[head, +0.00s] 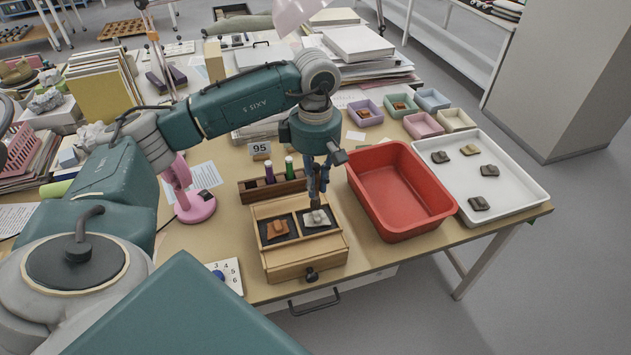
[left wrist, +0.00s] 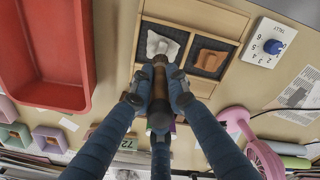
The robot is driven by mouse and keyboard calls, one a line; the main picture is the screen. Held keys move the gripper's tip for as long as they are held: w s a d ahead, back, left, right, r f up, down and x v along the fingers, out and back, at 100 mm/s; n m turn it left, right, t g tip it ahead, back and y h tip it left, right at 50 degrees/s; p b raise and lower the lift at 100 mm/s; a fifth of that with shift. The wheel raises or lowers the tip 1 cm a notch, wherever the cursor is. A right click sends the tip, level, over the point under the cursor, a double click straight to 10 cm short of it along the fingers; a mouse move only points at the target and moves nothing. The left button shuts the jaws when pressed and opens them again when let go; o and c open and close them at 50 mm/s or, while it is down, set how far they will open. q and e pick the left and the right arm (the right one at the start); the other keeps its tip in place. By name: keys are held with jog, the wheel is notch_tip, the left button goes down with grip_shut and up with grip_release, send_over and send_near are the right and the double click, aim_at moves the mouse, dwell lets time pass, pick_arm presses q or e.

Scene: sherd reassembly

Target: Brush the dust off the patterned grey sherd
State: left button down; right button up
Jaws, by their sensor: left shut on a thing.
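The pale grey sherd (head: 319,218) lies in the right dark-lined compartment of a wooden box (head: 305,262). It also shows in the left wrist view (left wrist: 163,44); its pattern is too small to make out. My left gripper (head: 317,192) points down just above this sherd. In the left wrist view my left gripper (left wrist: 157,98) is shut on a brush with a brown handle (left wrist: 159,82). The brush's tip end is at the grey sherd's edge; I cannot tell whether it touches. My right gripper is not in view.
An orange-brown sherd (head: 277,229) lies in the left compartment. A wooden rack (head: 258,192) with two bottles stands behind the box. A red bin (head: 400,190) is close on the right, then a white tray (head: 528,186) with several dark sherds. A pink lamp (head: 195,208) stands left.

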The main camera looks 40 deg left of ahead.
pick_arm(q)
jog(key=shift+f, duration=0.2)
dwell(0.3)
jog(key=shift+f+b, duration=0.9)
